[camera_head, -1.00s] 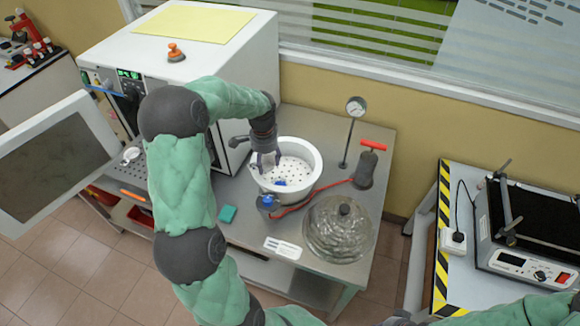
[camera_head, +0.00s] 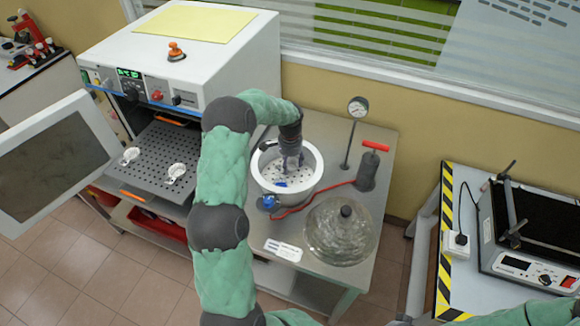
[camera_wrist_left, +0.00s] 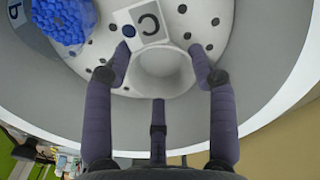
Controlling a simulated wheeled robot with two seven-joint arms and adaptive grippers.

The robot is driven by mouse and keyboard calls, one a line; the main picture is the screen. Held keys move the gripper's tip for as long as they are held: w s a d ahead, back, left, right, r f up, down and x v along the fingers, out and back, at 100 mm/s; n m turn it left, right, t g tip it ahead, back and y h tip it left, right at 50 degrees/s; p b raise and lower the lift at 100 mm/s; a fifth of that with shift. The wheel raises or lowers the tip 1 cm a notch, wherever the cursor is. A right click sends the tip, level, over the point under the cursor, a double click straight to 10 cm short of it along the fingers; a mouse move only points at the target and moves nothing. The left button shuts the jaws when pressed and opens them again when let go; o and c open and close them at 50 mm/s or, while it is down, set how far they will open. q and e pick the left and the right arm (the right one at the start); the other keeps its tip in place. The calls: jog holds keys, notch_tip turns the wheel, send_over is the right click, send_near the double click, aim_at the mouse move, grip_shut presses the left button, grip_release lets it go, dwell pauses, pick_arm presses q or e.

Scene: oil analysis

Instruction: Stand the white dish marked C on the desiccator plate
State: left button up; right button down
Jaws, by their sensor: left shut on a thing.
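The white dish marked C (camera_wrist_left: 162,68) is between the fingers of my left gripper (camera_wrist_left: 160,58) in the left wrist view, its square tag with the C pointing away from the palm. My left gripper (camera_head: 290,160) is shut on it inside the white desiccator bowl, from above. The perforated desiccator plate (camera_wrist_left: 95,57) lies under the dish; I cannot tell whether the dish touches it. In the head view the gripper mostly hides the dish, and the plate (camera_head: 272,168) shows around it. My right gripper is out of view.
The bowl wall (camera_head: 318,178) surrounds the gripper. Blue granules (camera_wrist_left: 64,20) lie at one side of the plate. A glass lid (camera_head: 341,232), red hose and hand pump (camera_head: 367,168) stand nearby. Two white dishes (camera_head: 130,155) (camera_head: 175,172) are on the open oven's shelf.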

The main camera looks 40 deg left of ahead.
aim_at(290, 168)
pick_arm(q)
jog(key=shift+f, duration=0.85)
jog(key=shift+f, duration=0.2)
jog(key=o, duration=1.2)
jog(key=shift+c, duration=0.2)
jog(key=shift+r, duration=0.15)
jog(key=shift+r, duration=0.25)
notch_tip(290, 168, up, 12)
jog(key=p, duration=0.1)
jog(key=shift+f, duration=0.2)
